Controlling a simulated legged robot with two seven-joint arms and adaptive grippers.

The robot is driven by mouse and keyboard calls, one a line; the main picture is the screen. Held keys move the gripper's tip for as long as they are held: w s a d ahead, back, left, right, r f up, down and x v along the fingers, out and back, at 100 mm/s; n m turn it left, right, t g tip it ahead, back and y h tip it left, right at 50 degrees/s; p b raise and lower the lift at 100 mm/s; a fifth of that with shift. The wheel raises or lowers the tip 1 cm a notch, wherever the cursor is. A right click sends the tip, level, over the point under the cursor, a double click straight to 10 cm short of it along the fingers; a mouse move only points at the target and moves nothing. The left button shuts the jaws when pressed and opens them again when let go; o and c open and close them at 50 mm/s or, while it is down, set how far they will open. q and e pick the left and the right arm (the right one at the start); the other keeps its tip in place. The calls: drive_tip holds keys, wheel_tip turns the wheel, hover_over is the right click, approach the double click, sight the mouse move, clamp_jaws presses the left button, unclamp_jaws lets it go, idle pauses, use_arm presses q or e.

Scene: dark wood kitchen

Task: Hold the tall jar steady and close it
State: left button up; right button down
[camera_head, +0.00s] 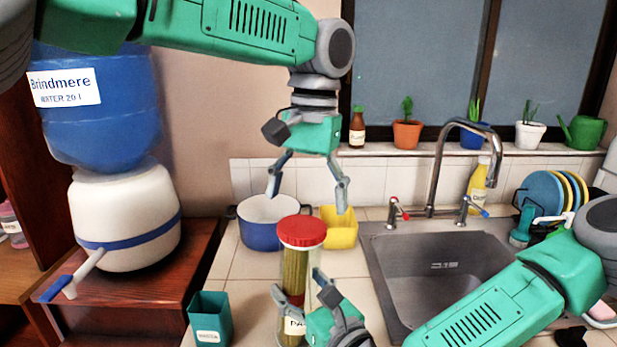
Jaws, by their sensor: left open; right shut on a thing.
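The tall jar (296,268) stands upright on the counter, clear-walled and filled with long thin yellowish sticks that look like pasta. A red lid (302,230) sits on its top; I cannot tell whether it is fastened. My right gripper (297,290) is shut on the lower part of the jar, hiding much of its label. My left gripper (308,196) is open and empty, pointing down above the red lid, with a gap between its fingertips and the lid.
A blue pot (262,235) and a yellow container (341,228) stand behind the jar. A teal cup (210,318) is at its left. The sink (440,265) and tap (437,170) are to the right. A water dispenser (125,215) stands at the left.

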sight(304, 225)
use_arm(q)
drive_tip(key=shift+s+a+f, duration=0.1)
drive_tip(key=shift+f, duration=1.05)
drive_tip(key=shift+a+f, duration=0.1)
drive_tip(key=shift+f, duration=1)
drive_tip(key=c, duration=1.2)
drive_tip(key=shift+m, duration=0.5)
drive_tip(key=shift+c, duration=0.2)
drive_tip(key=o, duration=1.3)
drive_tip(key=shift+c, duration=0.2)
